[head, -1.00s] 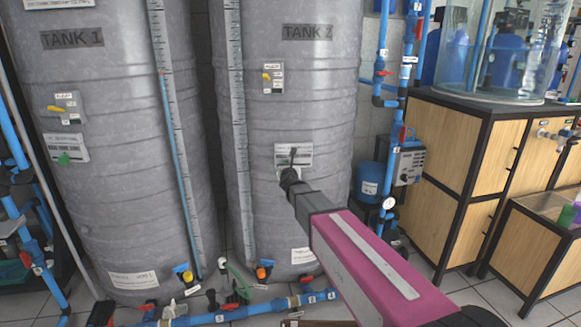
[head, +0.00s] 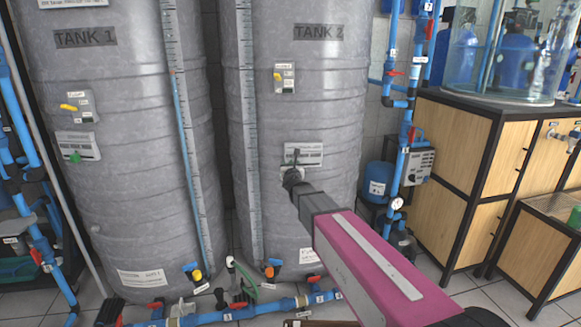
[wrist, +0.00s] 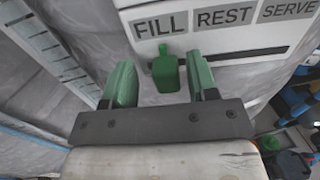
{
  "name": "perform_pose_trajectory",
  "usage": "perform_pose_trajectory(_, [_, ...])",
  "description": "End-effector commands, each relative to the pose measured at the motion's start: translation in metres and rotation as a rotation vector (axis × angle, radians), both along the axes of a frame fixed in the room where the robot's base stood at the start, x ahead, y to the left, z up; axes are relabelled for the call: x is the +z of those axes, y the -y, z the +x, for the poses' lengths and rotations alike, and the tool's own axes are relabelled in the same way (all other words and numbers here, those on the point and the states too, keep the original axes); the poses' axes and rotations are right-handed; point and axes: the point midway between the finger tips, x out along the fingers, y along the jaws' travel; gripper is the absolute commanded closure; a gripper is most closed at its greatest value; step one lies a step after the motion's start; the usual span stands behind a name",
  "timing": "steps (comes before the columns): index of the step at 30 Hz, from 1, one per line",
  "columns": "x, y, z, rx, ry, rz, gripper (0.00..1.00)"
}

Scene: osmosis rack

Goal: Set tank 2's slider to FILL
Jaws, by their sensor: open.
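Tank 2 (head: 318,110) is a tall grey cylinder with a white slider panel (head: 303,150) on its front. In the wrist view the panel's labels (wrist: 224,17) read FILL, REST and SERVE from left to right. The green slider knob (wrist: 167,73) is at the left end of the slot, below FILL. My gripper (head: 293,177) is at the panel in the head view and hides the knob there. In the wrist view my gripper's green fingers (wrist: 161,84) are apart, one on each side of the knob, with visible gaps.
Tank 1 (head: 120,200) stands left, with its own panel and green knob (head: 76,157). A yellow-handled switch (head: 284,78) is above tank 2's panel. Blue pipes (head: 408,120) and a wooden cabinet (head: 440,150) are right. Valves and pipes (head: 240,310) run low in front.

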Motion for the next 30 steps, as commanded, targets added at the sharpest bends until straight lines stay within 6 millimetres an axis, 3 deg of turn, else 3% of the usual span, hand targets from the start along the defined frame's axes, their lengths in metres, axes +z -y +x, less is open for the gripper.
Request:
perform_pose_trajectory(16, [0.001,0.011,-0.091,0.002,-0.001,0.000,0.47])
perform_pose_trajectory(21, [0.000,0.012,-0.102,0.001,0.000,0.000,0.47])
perform_pose_trajectory(30, [0.000,0.012,-0.101,0.003,-0.001,-0.005,0.47])
